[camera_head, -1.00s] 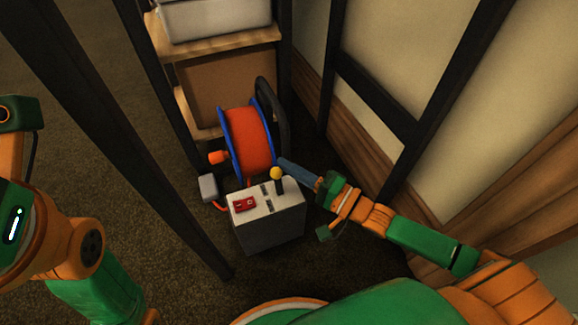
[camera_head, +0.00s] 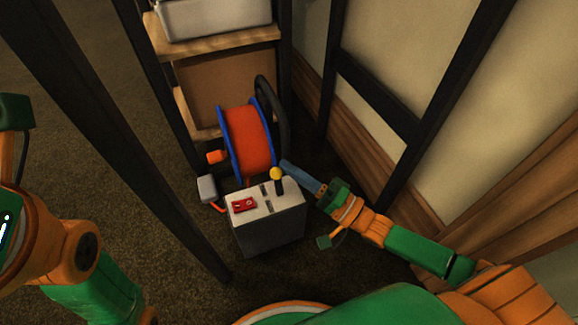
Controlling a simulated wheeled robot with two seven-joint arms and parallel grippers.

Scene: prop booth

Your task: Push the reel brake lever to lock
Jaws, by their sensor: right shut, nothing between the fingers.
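The reel (camera_head: 245,142) is an orange drum with blue flanges, standing behind a grey control box (camera_head: 268,232). A short black lever with a yellow knob (camera_head: 277,173) rises from the box top, close to the right gripper. My right gripper (camera_head: 287,165) is shut and empty, its blue-grey fingers just right of and behind the knob. Whether the fingertips touch the lever cannot be told. My left arm is at the left edge and its gripper is out of the picture.
A red switch panel (camera_head: 244,205) sits on the box top. A small grey box (camera_head: 207,188) with an orange cable is to its left. Dark frame posts (camera_head: 172,215) stand left and right. A wooden shelf (camera_head: 225,42) is behind, a wall on the right.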

